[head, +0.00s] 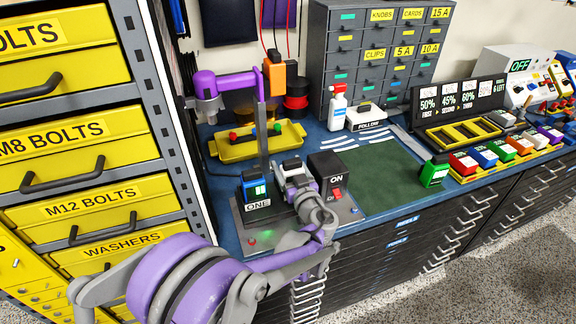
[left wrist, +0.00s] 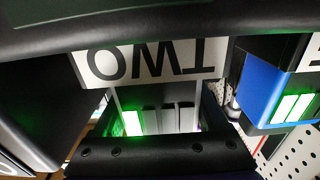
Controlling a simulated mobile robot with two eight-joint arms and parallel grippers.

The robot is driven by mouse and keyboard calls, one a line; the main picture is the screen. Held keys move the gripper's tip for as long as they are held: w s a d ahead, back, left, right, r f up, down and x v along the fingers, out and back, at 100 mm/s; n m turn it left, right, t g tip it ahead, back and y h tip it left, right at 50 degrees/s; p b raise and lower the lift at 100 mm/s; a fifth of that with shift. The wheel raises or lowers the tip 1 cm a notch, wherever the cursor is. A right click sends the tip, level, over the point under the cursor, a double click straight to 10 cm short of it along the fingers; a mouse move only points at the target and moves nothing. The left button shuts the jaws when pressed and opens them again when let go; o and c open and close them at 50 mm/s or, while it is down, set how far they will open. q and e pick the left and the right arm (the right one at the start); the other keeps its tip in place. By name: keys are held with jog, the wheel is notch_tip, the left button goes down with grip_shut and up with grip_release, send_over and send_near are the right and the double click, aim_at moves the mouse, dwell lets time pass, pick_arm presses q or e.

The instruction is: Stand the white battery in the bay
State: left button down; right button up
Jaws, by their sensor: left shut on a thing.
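The white battery (head: 291,164) shows only its top and a little of its side in the head view. My left gripper (head: 294,178) is shut on it at the charging station (head: 240,238). In the left wrist view the battery (left wrist: 156,98) is between my fingers, with one green bar lit and several pale bars. It is directly behind the upside-down TWO label (left wrist: 150,62) of its bay. I cannot tell whether its base is seated, because the label and gripper hide it. A blue battery (head: 255,188) stands in the bay marked ONE. My right gripper is not in view.
A black box with a red ON switch (head: 326,172) stands close right of my gripper. A yellow tray (head: 228,155) lies at the back. The dark green mat (head: 385,165) is clear. A green battery (head: 433,174) stands farther right.

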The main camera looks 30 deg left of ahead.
pick_arm(q)
grip_release()
jog(key=v, duration=1)
jog(key=shift+s+d, duration=0.25)
jog(key=shift+s, duration=0.1)
